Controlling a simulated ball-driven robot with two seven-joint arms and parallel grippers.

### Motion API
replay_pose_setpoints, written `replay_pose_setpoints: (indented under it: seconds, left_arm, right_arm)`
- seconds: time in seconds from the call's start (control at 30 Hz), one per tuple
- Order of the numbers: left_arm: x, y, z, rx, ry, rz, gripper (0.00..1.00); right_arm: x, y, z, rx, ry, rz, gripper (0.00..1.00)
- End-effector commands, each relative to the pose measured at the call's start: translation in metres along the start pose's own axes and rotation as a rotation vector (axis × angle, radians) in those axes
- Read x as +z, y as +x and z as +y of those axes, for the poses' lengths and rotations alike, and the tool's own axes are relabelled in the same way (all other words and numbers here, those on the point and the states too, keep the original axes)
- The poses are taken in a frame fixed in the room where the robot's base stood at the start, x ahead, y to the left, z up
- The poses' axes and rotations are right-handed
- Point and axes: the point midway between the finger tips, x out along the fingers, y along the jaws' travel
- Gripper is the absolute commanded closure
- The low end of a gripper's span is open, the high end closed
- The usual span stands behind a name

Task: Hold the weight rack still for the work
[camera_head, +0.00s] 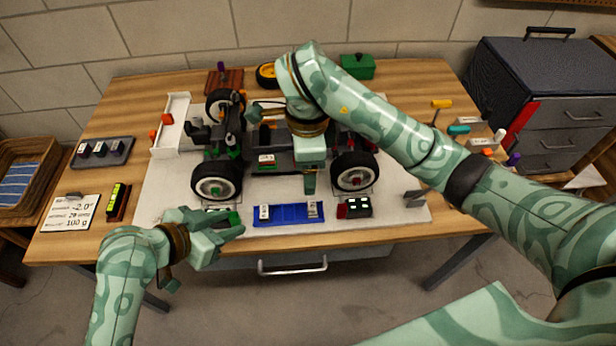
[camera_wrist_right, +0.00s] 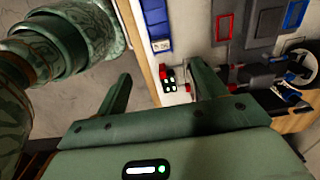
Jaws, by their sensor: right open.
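The blue rack (camera_head: 288,214), which I take as the weight rack, lies along the front edge of the pale mat, with a small light block near each end. Part of it shows at the top of the right wrist view (camera_wrist_right: 155,18). My left gripper (camera_head: 238,228) is left of the rack, apart from it, at the table's front edge; its fingers look parted and empty. My right gripper (camera_head: 309,188) points down just behind the rack's right part. In the right wrist view its two fingers (camera_wrist_right: 160,82) are spread wide with nothing held between them.
A stripped car chassis (camera_head: 268,159) with large wheels stands on the mat behind the rack. A small black box (camera_head: 358,207) with lit displays is right of the rack. A whiteboard (camera_head: 71,213) and grey tray (camera_head: 115,159) lie left. A drawer handle (camera_head: 292,268) sticks out in front.

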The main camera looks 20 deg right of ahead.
Motion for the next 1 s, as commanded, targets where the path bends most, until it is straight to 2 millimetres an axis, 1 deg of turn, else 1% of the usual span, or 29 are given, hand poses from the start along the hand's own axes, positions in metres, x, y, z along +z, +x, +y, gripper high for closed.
replay_pose_setpoints:
  seconds: [0.17, 0.4, 0.5, 0.6, 0.7, 0.8, 1.0]
  left_arm:
    - [0.000, 0.000, 0.000, 0.000, 0.000, 0.000, 0.64]
    - [0.000, 0.000, 0.000, 0.000, 0.000, 0.000, 0.64]
    - [0.000, 0.000, 0.000, 0.000, 0.000, 0.000, 0.64]
    - [0.000, 0.000, 0.000, 0.000, 0.000, 0.000, 0.64]
    - [0.000, 0.000, 0.000, 0.000, 0.000, 0.000, 0.64]
    - [0.000, 0.000, 0.000, 0.000, 0.000, 0.000, 0.64]
    - [0.000, 0.000, 0.000, 0.000, 0.000, 0.000, 0.64]
  right_arm:
    - [0.001, 0.030, 0.003, 0.011, 0.002, -0.003, 0.30]
    - [0.000, 0.087, 0.003, 0.011, 0.003, 0.000, 0.30]
    - [0.000, 0.110, 0.003, 0.010, 0.004, 0.000, 0.30]
    - [-0.001, 0.129, 0.002, 0.007, 0.004, 0.002, 0.30]
    - [-0.001, 0.143, 0.001, 0.005, 0.003, 0.003, 0.30]
    - [-0.002, 0.153, 0.000, 0.003, 0.004, 0.003, 0.30]
    - [-0.001, 0.159, 0.000, 0.001, 0.003, 0.003, 0.30]
